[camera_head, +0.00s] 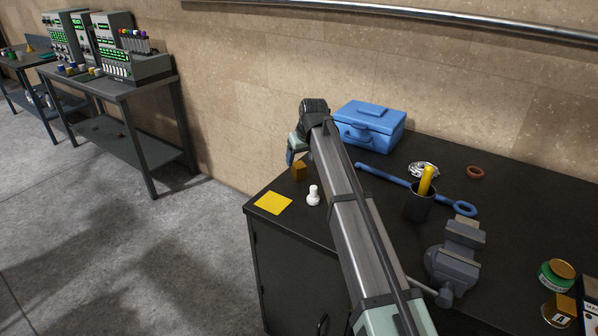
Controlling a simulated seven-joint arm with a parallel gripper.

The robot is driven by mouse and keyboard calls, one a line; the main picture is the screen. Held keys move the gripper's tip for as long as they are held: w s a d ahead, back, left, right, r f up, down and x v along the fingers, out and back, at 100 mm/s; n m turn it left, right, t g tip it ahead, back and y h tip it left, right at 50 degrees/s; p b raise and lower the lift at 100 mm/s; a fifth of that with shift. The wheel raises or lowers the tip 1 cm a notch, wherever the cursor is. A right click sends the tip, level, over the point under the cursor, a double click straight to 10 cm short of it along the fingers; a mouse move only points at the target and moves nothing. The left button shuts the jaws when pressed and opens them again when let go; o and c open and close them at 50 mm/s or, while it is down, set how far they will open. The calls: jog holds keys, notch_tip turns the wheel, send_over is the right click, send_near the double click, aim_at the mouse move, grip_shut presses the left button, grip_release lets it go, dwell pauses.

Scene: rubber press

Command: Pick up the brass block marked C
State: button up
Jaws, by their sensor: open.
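A small brass-coloured block (299,172) sits on the black worktop near its left end, beside a yellow square (273,203). No letter can be read on it from here. A second brass block (564,307), with a letter A showing, is at the right edge of the view. No block with a readable C shows. My gripper (291,159) hangs at the far end of my arm, just above and slightly left of the small block. Its fingers are small and partly hidden; it is open and apart from the block as far as I can see.
A white knob-like piece (313,196) stands right of the yellow square. A blue toolbox (369,127), blue wrench (388,180), dark cup (419,206), grey vise (455,262) and green jar (555,275) lie along the worktop. The wall runs close behind.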

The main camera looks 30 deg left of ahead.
aim_at(299, 165)
jog(key=shift+x, duration=2.55)
jog(key=shift+w, duration=0.1)
jog(key=shift+c, duration=0.3)
grip_shut()
